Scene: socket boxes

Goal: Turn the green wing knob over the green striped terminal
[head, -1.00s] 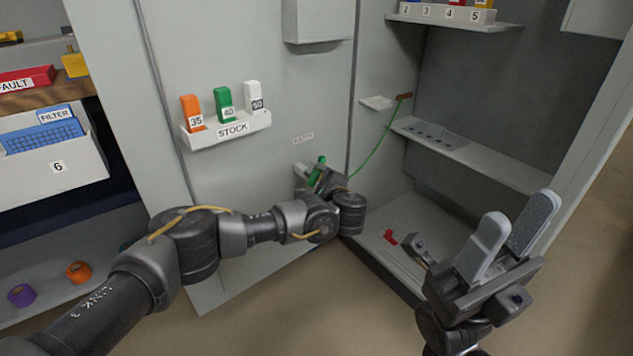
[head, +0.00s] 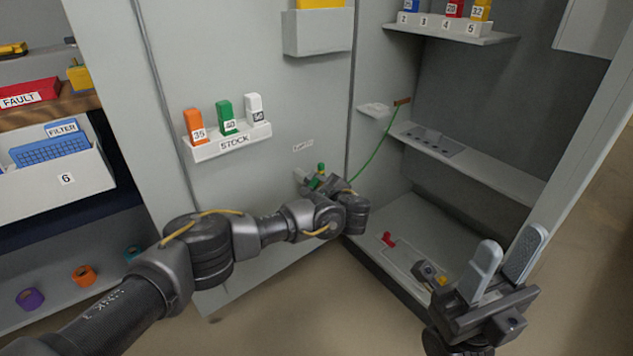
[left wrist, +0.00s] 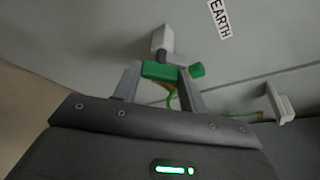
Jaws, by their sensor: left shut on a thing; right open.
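The green wing knob (left wrist: 160,71) is in the left wrist view, in front of a pale block with a dark shaft (left wrist: 163,42). My left gripper (left wrist: 158,82) has its fingers on either side of the knob and is shut on it. In the head view the green knob (head: 321,168) shows just above my left gripper (head: 314,180), which hides much of it. A green wire (left wrist: 172,98) passes behind the fingers. The striped terminal cannot be made out clearly. My right gripper (head: 506,258) is open and empty at lower right.
An EARTH label (left wrist: 220,19) is on the panel near the knob. The green wire (head: 378,152) rises to a brown bar (head: 402,102). A stock tray (head: 230,144) holds orange, green and white blocks. A red piece (head: 388,240) lies on the cabinet floor.

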